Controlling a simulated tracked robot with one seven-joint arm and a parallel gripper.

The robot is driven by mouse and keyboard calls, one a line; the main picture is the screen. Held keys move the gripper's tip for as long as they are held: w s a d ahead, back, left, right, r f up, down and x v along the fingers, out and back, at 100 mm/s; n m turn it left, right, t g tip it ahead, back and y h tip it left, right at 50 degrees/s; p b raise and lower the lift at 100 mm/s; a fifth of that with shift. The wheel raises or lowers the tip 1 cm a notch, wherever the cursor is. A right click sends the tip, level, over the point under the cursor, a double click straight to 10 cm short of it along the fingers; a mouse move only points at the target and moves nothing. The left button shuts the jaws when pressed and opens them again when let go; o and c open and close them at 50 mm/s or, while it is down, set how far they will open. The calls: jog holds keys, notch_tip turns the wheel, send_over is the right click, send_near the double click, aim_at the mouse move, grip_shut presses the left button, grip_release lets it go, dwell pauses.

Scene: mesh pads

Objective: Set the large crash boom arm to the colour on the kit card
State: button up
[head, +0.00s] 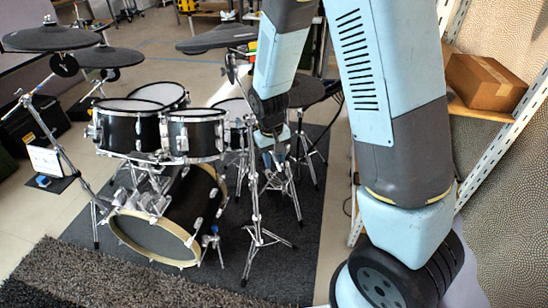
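A black electronic drum kit (192,131) stands on a dark mat. Black cymbal pads sit on chrome stands: a wide one (52,38) at the upper left, a second (110,57) just below it, and another (217,38) at the top middle, partly behind my arm. I cannot tell which one is the large crash, and no colour marking is readable on the boom arms. A small white card (44,160) stands at the left; its content is too small to read. My gripper (274,150) points down among the right-hand stands; its fingers are too small to judge.
A chrome stand (256,210) with spread legs is close below my gripper. At the right, a perforated white shelf upright (507,135) and a cardboard box (486,82) on a shelf stand beside my arm. Bare dark mat (292,268) lies at the front.

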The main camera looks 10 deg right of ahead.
notch_tip(320, 180, up, 14)
jog(key=a, duration=0.1)
dwell(0.7)
jog(key=shift+s+f, duration=0.1)
jog(key=s+d+r+m+t+y, duration=0.1)
jog(key=s+d+r, duration=0.3)
jog(key=d+r, duration=0.15)
jog(key=s+d+r+m+t, duration=0.1)
jog(key=s+d+r+t, duration=0.15)
jog(key=d+r, duration=0.35)
jog(key=s+d+r+t, duration=0.1)
jog(key=s+d+r, duration=0.1)
jog(key=s, duration=0.4)
jog(key=s+d+r+m+t, duration=0.1)
jog(key=s+d+r, duration=0.1)
jog(key=s+r, duration=0.2)
jog(key=shift+s+d+r, duration=0.2)
jog(key=shift+s+d, duration=0.15)
jog(key=shift+s, duration=0.7)
jog(key=shift+a, duration=0.1)
